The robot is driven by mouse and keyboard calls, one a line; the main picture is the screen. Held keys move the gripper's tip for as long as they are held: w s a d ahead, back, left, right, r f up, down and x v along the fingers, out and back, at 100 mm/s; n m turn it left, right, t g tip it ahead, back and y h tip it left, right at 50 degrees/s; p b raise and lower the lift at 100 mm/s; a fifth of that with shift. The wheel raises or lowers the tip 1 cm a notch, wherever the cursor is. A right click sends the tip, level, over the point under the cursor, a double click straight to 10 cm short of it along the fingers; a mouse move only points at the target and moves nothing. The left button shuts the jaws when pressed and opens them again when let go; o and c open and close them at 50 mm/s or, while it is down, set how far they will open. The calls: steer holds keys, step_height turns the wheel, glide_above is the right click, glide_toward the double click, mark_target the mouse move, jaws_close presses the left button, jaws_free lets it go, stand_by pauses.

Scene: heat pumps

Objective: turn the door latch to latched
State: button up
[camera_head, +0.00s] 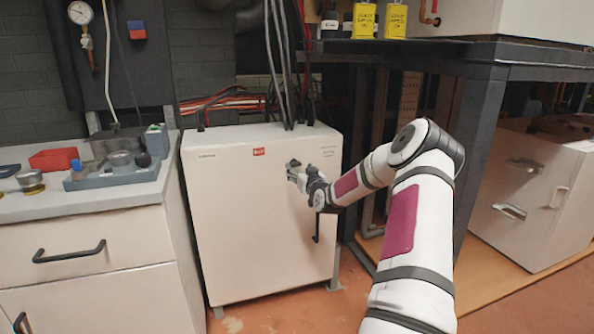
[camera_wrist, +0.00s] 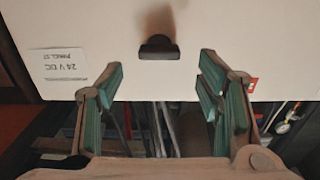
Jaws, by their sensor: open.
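The white cabinet (camera_head: 232,225) stands against the back wall, and its front door looks shut. In the wrist view, which shows the door (camera_wrist: 210,25) upside down, a small dark latch (camera_wrist: 158,48) sticks out from it, wider than tall. My gripper (camera_wrist: 161,78) is open and empty, its green-padded fingers on either side of the picture. The latch sits between and slightly beyond the fingertips, untouched as far as I can see. In the head view my gripper (camera_head: 294,174) is at the upper part of the door, and the latch is not distinguishable there.
A black vertical handle (camera_head: 317,225) is below my wrist on the door. A printed label (camera_wrist: 82,72) lies left of the latch in the wrist view. Cables (camera_head: 280,70) run up from the cabinet top. A counter (camera_head: 100,205) stands left, a dark table frame (camera_head: 475,130) right.

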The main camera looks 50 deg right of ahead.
mark_target(296, 164)
steer(key=shift+b+x, duration=0.3)
steer(key=shift+x, duration=1.5)
steer(key=shift+d, duration=0.1)
steer(key=shift+c, duration=0.2)
steer(key=c, duration=1.1)
